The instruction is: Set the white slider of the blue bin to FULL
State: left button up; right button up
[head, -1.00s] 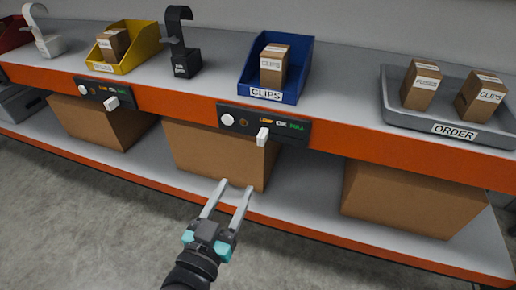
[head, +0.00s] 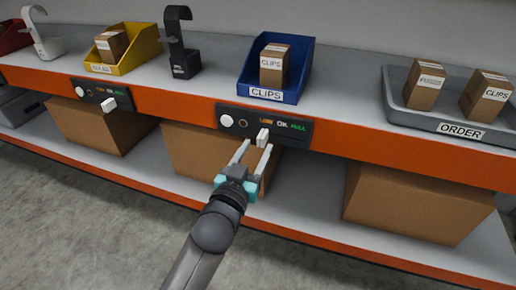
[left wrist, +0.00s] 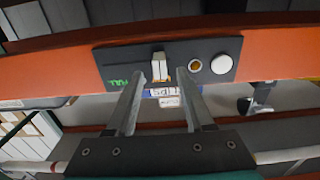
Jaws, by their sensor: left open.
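The blue bin (head: 275,96) labelled CLIPS stands on the shelf with a small carton inside. On the orange shelf edge below it is a dark panel (head: 235,112) marked LOW, OK and FULL, left to right. In the left wrist view, the panel appears upside down, and the slider (left wrist: 159,66) shows between the tips of the open gripper (left wrist: 160,78). I see no clear contact. The right gripper is not in view.
A white button (head: 227,121) is on the panel's left. The yellow bin (head: 128,64) has a similar panel with a white slider (head: 109,105) further left. A grey ORDER tray (head: 440,121) holds two cartons at right. Large cardboard boxes (head: 415,205) fill the lower shelf.

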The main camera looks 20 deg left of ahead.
pick_arm(q)
jog(key=shift+w, duration=1)
grip_shut()
dwell(0.9)
